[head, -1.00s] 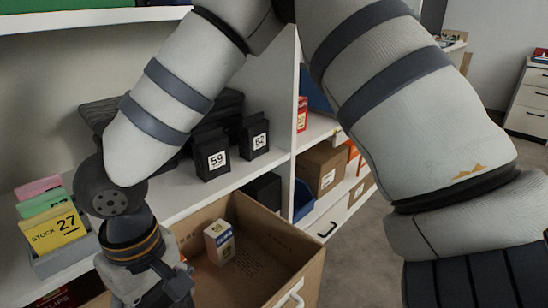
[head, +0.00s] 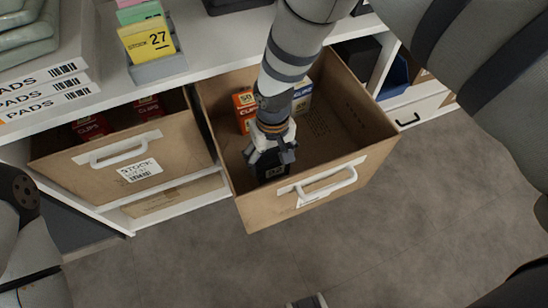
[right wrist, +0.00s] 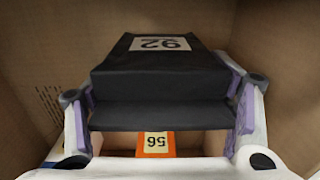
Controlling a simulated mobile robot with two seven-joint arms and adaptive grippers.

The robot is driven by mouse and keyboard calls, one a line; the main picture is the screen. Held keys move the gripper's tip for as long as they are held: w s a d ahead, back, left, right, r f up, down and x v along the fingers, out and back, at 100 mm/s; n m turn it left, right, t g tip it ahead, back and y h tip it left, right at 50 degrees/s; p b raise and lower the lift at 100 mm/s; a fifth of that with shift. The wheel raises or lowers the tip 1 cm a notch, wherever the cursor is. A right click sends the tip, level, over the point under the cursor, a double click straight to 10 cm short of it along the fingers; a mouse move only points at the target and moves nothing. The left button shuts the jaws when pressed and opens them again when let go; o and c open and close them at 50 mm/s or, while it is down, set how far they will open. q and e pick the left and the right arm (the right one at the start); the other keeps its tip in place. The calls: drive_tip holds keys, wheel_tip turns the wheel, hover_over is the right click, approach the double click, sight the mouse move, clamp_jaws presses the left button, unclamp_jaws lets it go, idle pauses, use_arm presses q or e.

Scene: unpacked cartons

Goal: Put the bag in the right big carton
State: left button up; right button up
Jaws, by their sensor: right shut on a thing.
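The black bag (head: 272,170) with a white label is inside the right big carton (head: 378,122), close to its front wall. My right gripper (head: 270,155) reaches down into the carton and is shut on the bag. In the right wrist view, the bag (right wrist: 160,70) shows its label 92 and sits between the two fingers of the gripper (right wrist: 160,110). Whether the bag touches the carton floor cannot be told.
An orange clips box (head: 243,104) and a white-and-blue box (head: 301,100) stand in the carton behind the bag. The left carton (head: 70,160) holds red boxes. Stock cards (head: 148,42) and stacked pads (head: 45,85) are on the shelf above. The carton's right side is clear.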

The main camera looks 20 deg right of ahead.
wheel_tip(320, 180, down, 3)
drive_tip(key=shift+r, duration=0.1)
use_arm(q)
drive_tip(key=shift+s+f, duration=0.1)
drive_tip(key=shift+f, duration=0.1)
use_arm(e)
drive_tip(key=o, duration=1.3)
drive_tip(key=shift+o, duration=0.2)
drive_tip(key=r+p, duration=0.2)
drive_tip(key=r, duration=1)
drive_tip(key=shift+d+r, duration=0.1)
drive_tip(key=shift+d, duration=0.1)
use_arm(q)
drive_tip(key=v, duration=0.2)
drive_tip(key=shift+w+r, duration=0.2)
